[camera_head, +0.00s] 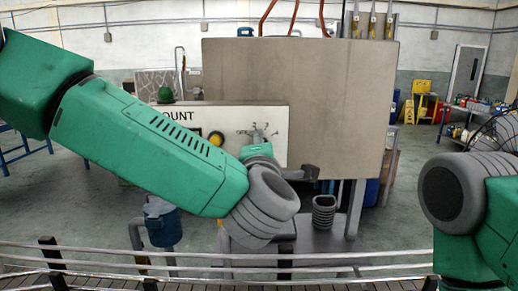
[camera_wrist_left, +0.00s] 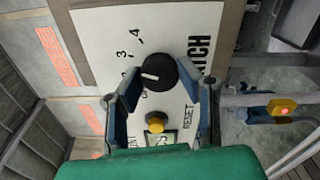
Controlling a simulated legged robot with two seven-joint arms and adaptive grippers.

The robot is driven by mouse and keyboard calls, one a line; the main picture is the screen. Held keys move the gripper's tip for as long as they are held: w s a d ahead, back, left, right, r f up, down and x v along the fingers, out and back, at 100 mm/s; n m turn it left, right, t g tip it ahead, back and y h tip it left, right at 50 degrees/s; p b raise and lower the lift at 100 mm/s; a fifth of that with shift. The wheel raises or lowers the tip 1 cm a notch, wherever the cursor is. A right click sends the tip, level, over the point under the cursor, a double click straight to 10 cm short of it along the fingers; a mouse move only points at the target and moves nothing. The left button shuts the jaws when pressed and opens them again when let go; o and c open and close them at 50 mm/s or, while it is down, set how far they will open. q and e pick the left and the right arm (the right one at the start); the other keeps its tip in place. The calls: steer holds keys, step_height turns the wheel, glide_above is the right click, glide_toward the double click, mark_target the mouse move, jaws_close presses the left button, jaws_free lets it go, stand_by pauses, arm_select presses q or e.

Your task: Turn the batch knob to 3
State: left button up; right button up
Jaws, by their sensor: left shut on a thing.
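The black batch knob (camera_wrist_left: 160,73) is on the white panel (camera_wrist_left: 100,22) in the left wrist view. Its white mark points left in that picture. The digits 4 and 3 show up and to the left of it; the lower digits are partly hidden by a finger. My left gripper (camera_wrist_left: 167,92) has its blue-grey fingers on both sides of the knob and is shut on it. In the head view the gripper (camera_head: 258,130) is at the panel (camera_head: 272,116), and the knob cannot be made out. My right arm shows at the right; its gripper is out of frame.
A yellow button (camera_wrist_left: 156,121) and a small display (camera_wrist_left: 162,138) lie close below the knob, between the fingers. A box with an orange-red button (camera_wrist_left: 282,107) is at the right. In the head view a large grey cabinet (camera_head: 340,90) stands behind the panel and a railing (camera_head: 350,257) crosses the front.

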arm_select(q)
steer(key=shift+d+f, duration=0.1)
steer(key=shift+f, duration=0.05)
steer(key=o, duration=1.1)
steer(key=shift+o, duration=0.2)
steer(key=shift+d, duration=0.1)
steer(key=s, duration=1.2)
steer(key=shift+w+d, duration=0.1)
